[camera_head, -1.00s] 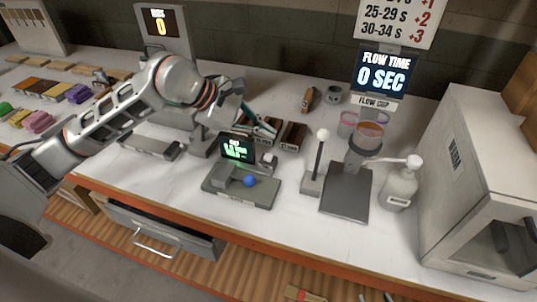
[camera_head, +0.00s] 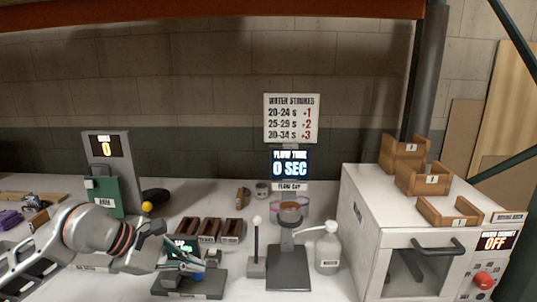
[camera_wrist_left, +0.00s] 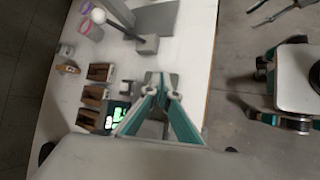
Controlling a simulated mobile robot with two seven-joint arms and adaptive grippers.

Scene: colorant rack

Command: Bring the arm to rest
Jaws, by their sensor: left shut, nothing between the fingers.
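My left arm comes in from the left in the head view. Its left gripper (camera_head: 190,264) is over the bench, in front of the small green-lit display (camera_head: 183,246) and above the dark device base (camera_head: 205,287). In the left wrist view the teal-sided fingers (camera_wrist_left: 162,84) meet at their tips, with nothing between them. The green-lit display also shows beside the fingers in that view (camera_wrist_left: 116,115). My right gripper cannot be made out in either view.
The flow cup stand (camera_head: 288,262), a lever with a white knob (camera_head: 257,235) and a white pump bottle (camera_head: 327,251) stand right of the gripper. Brown blocks (camera_head: 209,229) sit behind it. A white cabinet (camera_head: 375,227) with wooden trays is at the right.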

